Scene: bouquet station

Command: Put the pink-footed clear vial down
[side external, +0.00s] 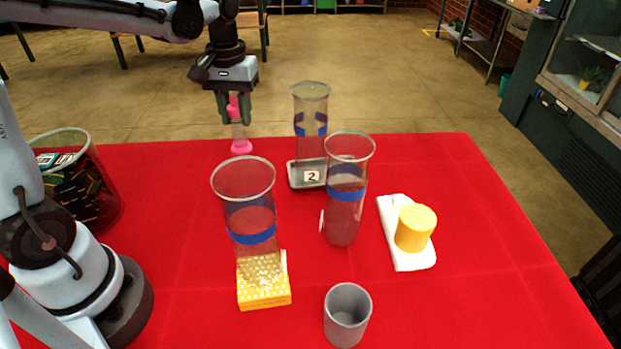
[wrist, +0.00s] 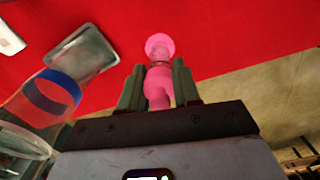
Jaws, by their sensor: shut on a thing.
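The pink-footed clear vial (side external: 240,138) is upright in my gripper (side external: 234,108), at the back left of the red table. It has a pink top, a clear middle and a round pink foot. My gripper is shut on its upper part. In the wrist view the vial (wrist: 159,68) sits between the two green fingers of my gripper (wrist: 160,84), with its foot over red cloth. I cannot tell whether the foot touches the table.
Three clear vases with blue bands stand at the front left (side external: 250,205), middle (side external: 344,210) and back (side external: 310,115). The back one is on a grey tray (side external: 293,175) marked 2.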

